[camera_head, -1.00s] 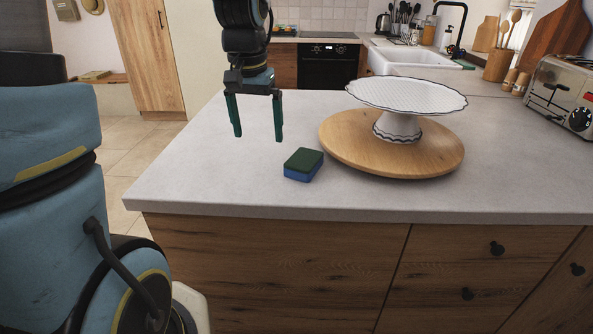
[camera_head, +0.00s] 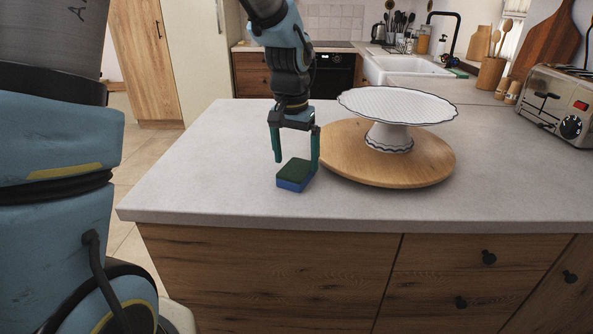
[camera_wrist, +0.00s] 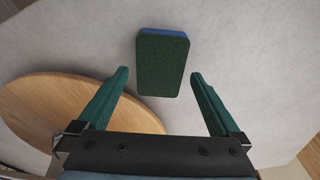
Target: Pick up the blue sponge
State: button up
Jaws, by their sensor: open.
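The blue sponge (camera_head: 294,185) has a dark green top layer and lies flat on the grey counter, near its front edge. It also shows in the wrist view (camera_wrist: 163,64), mostly its green top with a thin blue edge at the far side. My gripper (camera_head: 297,164) is open and empty, pointing down just above and behind the sponge in the head view. In the wrist view, the sponge lies just past the two green fingertips (camera_wrist: 159,73), roughly centred between them. Contact with the sponge does not show.
A round wooden board (camera_head: 420,164) bearing a white cake stand (camera_head: 396,106) stands close to the right of my gripper. A toaster (camera_head: 560,103) stands at the far right. The counter (camera_head: 215,180) left of the sponge is clear.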

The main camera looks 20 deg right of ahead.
aim_at(296, 168)
jog(key=shift+w+d+f, duration=0.1)
jog(key=shift+f, duration=0.95)
jog(key=c, duration=1.3)
notch_tip(296, 168, up, 10)
jog(key=shift+r+b, duration=0.1)
jog(key=shift+b, duration=0.7)
